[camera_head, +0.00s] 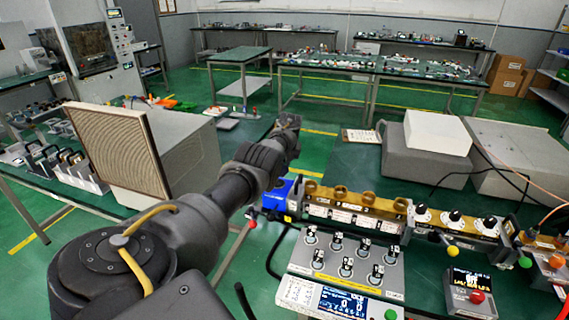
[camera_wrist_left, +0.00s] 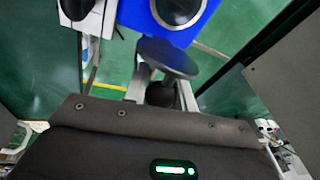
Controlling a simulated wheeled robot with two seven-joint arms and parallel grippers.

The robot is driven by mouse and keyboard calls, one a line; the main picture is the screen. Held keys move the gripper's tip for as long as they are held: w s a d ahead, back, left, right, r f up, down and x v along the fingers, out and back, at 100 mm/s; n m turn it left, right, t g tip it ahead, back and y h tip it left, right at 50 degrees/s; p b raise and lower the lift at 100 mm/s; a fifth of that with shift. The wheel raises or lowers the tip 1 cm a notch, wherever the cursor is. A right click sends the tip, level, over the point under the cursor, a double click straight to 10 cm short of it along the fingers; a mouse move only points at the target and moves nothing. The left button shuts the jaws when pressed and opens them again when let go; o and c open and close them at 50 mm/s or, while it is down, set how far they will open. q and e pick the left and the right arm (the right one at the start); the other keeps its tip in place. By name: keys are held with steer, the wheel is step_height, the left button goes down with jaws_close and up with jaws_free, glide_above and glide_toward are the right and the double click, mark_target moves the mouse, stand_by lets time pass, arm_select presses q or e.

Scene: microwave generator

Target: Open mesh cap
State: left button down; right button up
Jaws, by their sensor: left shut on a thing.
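A dark round cap (camera_wrist_left: 168,58) shows in the left wrist view, with a dark knob behind it. My left gripper (camera_wrist_left: 162,94) appears shut on that knob. The cap is just in front of a blue housing (camera_wrist_left: 135,40) with a round metal-rimmed opening (camera_wrist_left: 177,10), which is partly cut off at the top. In the head view the blue housing (camera_head: 283,196) sits at the left end of a brass-coloured row of parts. My left gripper (camera_head: 287,124) is above and beyond it there, and the cap is not clear. My right gripper is not in view.
A brown mesh-faced panel (camera_head: 112,148) stands by a grey box (camera_head: 185,140) left of my arm. A console with several knobs (camera_head: 345,262) and a display (camera_head: 342,300) fills the front. Grey boxes (camera_head: 422,158) stand behind the brass row. Dark cables run nearby.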

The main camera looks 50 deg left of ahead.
arm_select(q)
steer(key=c, duration=1.1)
jaws_free()
steer(key=shift+c, duration=0.2)
steer(key=shift+r+p, duration=0.45)
steer(key=shift+r, duration=0.05)
steer(key=shift+p+v, duration=0.9)
steer(key=shift+v, duration=0.35)
steer(key=b+v, duration=0.1)
steer(key=v, duration=0.6)
steer(key=shift+d, duration=0.1)
